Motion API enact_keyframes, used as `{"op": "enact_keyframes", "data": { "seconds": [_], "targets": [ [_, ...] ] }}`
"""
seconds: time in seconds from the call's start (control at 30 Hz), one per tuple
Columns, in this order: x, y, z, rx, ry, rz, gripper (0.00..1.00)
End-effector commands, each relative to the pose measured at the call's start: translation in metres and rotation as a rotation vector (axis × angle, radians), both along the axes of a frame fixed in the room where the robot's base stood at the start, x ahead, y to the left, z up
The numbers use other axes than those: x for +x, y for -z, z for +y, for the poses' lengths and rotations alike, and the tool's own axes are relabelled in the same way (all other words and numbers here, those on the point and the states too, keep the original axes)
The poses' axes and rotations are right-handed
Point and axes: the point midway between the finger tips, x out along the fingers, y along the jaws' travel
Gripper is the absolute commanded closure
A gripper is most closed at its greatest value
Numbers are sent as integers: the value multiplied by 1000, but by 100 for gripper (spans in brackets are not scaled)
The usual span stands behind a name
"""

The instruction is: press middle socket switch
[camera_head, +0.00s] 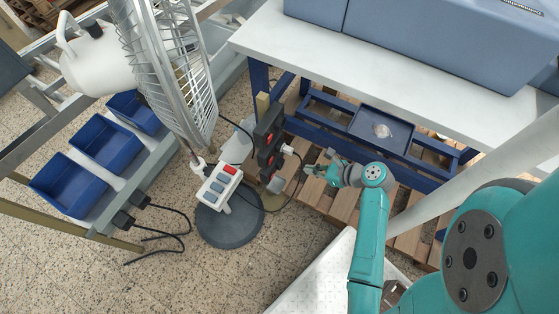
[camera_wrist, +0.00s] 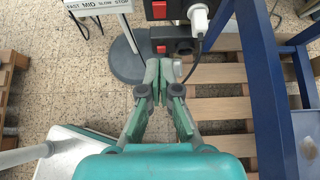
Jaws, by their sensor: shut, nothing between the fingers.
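A black socket strip (camera_head: 264,154) with red switches stands upright beside the blue table leg. It also shows at the top of the wrist view, with one red switch (camera_wrist: 158,10) level with a white plug (camera_wrist: 199,18) and a lower red switch (camera_wrist: 161,49) beside an empty socket (camera_wrist: 184,46). The strip's upper part is cut off there, so I cannot be sure from that view which switch is the middle one. My gripper (camera_head: 309,169) is shut and empty, to the right of the strip. In the wrist view, its fingertips (camera_wrist: 165,70) appear just below the lower switch.
A fan (camera_head: 165,70) with a button box (camera_head: 219,187) and a round dark base (camera_head: 230,225) stands left of the strip. The plug's cable loops near my gripper. A white-topped table (camera_head: 400,85) is above right, with wooden pallet slats (camera_head: 322,192) below. Blue bins (camera_head: 105,142) are left.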

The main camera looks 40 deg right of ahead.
Motion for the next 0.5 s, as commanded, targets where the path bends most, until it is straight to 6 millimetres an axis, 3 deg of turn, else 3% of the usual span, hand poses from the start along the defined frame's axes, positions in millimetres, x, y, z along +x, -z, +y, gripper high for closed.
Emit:
{"op": "enact_keyframes", "data": {
  "seconds": [0.5],
  "targets": [
    [9, 7, 4, 0, -4, 1, 100]
  ]
}}
